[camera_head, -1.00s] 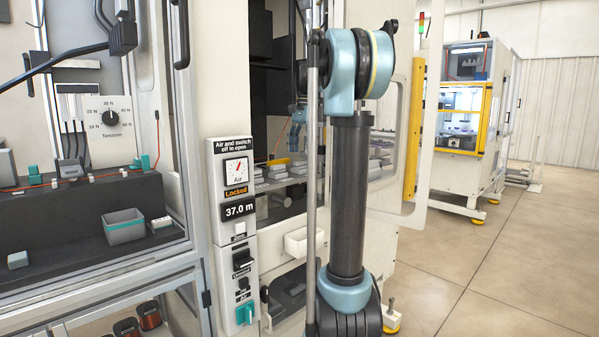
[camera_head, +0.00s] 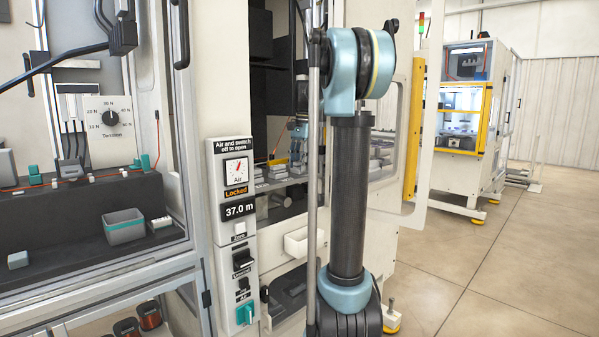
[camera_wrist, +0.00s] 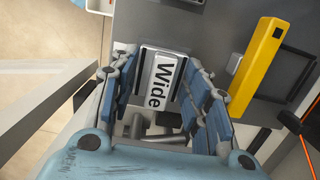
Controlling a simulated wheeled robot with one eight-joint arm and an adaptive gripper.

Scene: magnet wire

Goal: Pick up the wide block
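The wide block (camera_wrist: 165,78), pale with a white label reading "Wide", lies on a grey surface in the wrist view. My gripper (camera_wrist: 164,66) is open, with one blue-padded finger on each side of the block. The fingers look apart from the block's sides, though contact low down cannot be told. In the head view my gripper (camera_head: 298,158) is small, inside the machine opening, partly hidden behind a post. The wide block cannot be made out clearly there.
A yellow bar (camera_wrist: 256,66) stands right of my gripper, beside a dark recessed plate (camera_wrist: 285,75). Grey cylindrical parts (camera_wrist: 150,130) lie close below the block. In the head view, a pale upright post and my own arm partly block the machine opening.

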